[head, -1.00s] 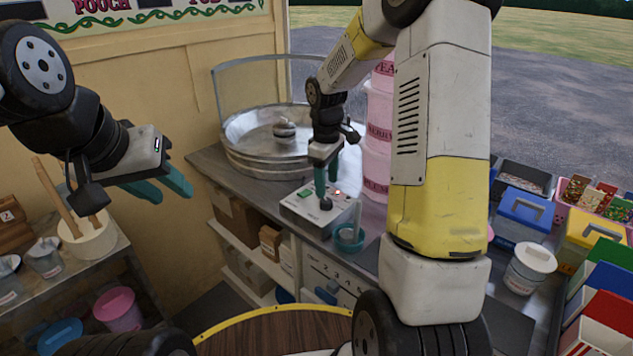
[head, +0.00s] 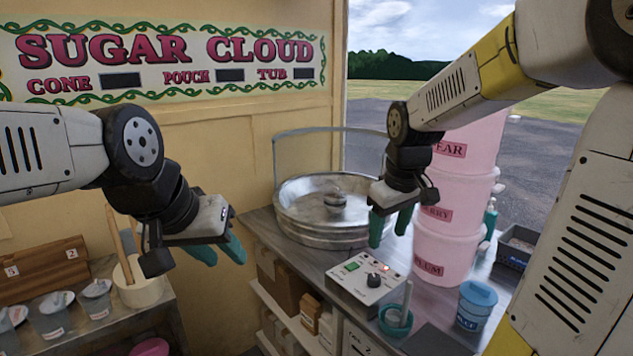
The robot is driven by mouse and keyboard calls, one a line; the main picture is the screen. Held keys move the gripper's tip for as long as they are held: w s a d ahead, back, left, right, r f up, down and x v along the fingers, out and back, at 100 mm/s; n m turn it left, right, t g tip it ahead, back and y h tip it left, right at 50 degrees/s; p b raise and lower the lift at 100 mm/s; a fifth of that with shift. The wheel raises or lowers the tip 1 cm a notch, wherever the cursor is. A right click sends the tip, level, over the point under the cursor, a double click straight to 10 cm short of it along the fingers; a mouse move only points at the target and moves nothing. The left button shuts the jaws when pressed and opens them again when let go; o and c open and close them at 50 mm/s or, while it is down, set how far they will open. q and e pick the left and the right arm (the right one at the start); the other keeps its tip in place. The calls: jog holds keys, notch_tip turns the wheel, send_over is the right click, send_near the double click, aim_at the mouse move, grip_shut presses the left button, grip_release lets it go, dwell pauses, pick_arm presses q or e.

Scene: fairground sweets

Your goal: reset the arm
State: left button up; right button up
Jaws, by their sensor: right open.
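My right gripper (head: 389,230) hangs fingers down in front of the pink tubs, above the control box and apart from it. Its two teal fingers are spread with nothing between them. My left gripper (head: 219,252) is at the left, in front of the cream wall and above the gap between the shelf and the counter. Its teal fingers point down and to the right, stand apart and hold nothing. The control box (head: 352,291) sits on the counter with a green switch, a black knob (head: 375,280) and a lit red lamp.
The round metal pan (head: 300,232) with a clear guard stands behind the box. Stacked pink tubs (head: 446,255) are close to my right gripper. A cream crock (head: 142,290) is below my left gripper.

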jog(key=s+r+m+t+y, duration=0.1)
jog(key=s+r+m, duration=0.1)
jog(key=s, duration=0.5)
jog(key=s+a+r+m+t, duration=0.1)
jog(key=s+r+m+t, duration=0.1)
jog(key=s, duration=0.5)
jog(key=shift+a+r+m+y, duration=0.3)
jog(key=shift+r+m+y, duration=0.1)
jog(key=shift+m, duration=0.2)
